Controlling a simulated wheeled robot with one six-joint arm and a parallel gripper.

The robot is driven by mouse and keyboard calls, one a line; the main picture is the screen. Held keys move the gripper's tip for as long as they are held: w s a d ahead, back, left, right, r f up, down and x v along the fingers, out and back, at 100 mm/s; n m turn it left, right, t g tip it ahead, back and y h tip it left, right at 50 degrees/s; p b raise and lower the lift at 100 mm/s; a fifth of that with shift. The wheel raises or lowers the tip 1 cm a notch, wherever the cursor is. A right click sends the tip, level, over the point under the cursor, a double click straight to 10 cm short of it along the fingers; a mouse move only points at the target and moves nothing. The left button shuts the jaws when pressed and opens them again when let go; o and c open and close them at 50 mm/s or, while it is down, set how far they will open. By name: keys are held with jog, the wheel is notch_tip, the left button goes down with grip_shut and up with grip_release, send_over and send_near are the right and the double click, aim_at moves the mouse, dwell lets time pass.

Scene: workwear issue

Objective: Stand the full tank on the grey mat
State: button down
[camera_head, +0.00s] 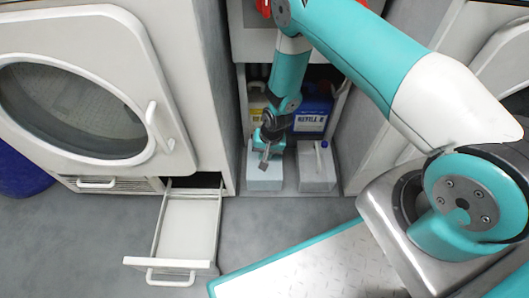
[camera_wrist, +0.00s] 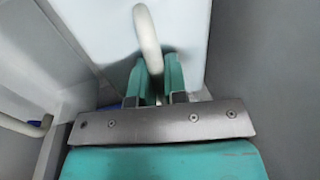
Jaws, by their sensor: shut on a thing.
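A pale tank (camera_head: 264,180) stands upright or nearly so on the left of the open cabinet's bottom. My gripper (camera_head: 266,148) reaches down over it. In the wrist view, my gripper's teal fingers (camera_wrist: 152,85) are shut on the tank's white looped handle (camera_wrist: 148,35), with the pale tank body (camera_wrist: 100,25) behind. I cannot tell whether the tank touches the surface under it. A second, greyer tank (camera_head: 317,172) with a blue cap stands just to its right. How full either is does not show. I cannot make out a separate grey mat.
A yellow container (camera_head: 257,108) and a blue container marked REFILL B (camera_head: 311,115) are behind the tanks. Cabinet walls are close on both sides. An empty drawer (camera_head: 188,225) stands pulled out at front left, below a round-doored machine (camera_head: 75,110). Floor between drawer and cabinet is clear.

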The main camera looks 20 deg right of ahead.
jog(key=shift+f, duration=0.3)
jog(key=c, duration=1.1)
grip_release()
jog(key=shift+f, duration=0.1)
jog(key=d+r+p, duration=0.1)
jog(key=r+p, duration=0.1)
jog(key=r, duration=0.3)
jog(key=s+d+r+p, duration=0.1)
jog(key=r+p, duration=0.2)
jog(key=r, duration=0.3)
jog(key=d+r+p, duration=0.1)
jog(key=r+p, duration=0.2)
jog(key=r, duration=0.3)
jog(key=shift+s+r, duration=0.15)
